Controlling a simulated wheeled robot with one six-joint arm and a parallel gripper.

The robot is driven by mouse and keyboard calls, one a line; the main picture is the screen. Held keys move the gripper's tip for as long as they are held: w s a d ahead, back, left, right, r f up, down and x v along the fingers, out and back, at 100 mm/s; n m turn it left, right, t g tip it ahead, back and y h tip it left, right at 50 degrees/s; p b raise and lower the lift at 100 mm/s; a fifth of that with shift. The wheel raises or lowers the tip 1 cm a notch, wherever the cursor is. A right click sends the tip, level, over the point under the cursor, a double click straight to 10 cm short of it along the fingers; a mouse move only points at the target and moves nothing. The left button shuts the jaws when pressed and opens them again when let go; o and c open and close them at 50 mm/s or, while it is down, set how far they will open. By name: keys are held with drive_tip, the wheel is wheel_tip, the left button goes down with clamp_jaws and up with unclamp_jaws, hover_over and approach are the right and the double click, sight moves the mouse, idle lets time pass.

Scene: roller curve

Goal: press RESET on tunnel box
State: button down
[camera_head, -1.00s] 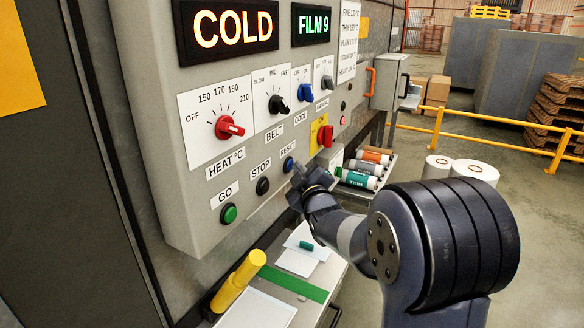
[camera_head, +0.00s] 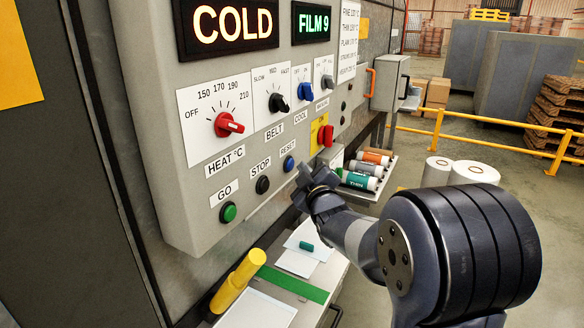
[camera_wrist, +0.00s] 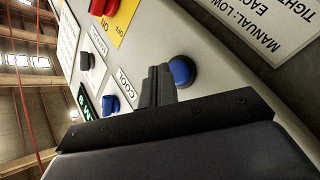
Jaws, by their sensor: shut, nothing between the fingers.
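The tunnel box (camera_head: 160,110) is a grey control panel on the left of the head view. Its blue RESET button (camera_head: 288,163) sits under the RESET label, right of the black STOP button (camera_head: 262,185). My gripper (camera_head: 303,176) is shut and empty, just right of and below the RESET button, with a small gap showing. In the wrist view the shut fingers (camera_wrist: 158,82) are beside the blue button (camera_wrist: 182,70), close to its edge. Contact cannot be made out there.
The green GO button (camera_head: 228,212), red heat knob (camera_head: 228,125) and red switch (camera_head: 325,136) are nearby on the panel. The displays read COLD and FILM 9. Below are a shelf with a yellow post (camera_head: 238,282) and a tray of rolls (camera_head: 362,172).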

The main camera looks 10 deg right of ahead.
drive_tip(key=s+d, duration=0.1)
drive_tip(key=d, duration=0.1)
drive_tip(key=s+d, duration=0.2)
idle(0.6)
idle(0.5)
drive_tip(key=a+p, duration=0.1)
drive_tip(key=w+p, duration=0.1)
drive_tip(key=shift+w+a+r+p, duration=0.2)
drive_tip(key=shift+a+p, duration=0.15)
drive_tip(key=shift+p, duration=0.05)
drive_tip(key=shift+p, duration=0.8)
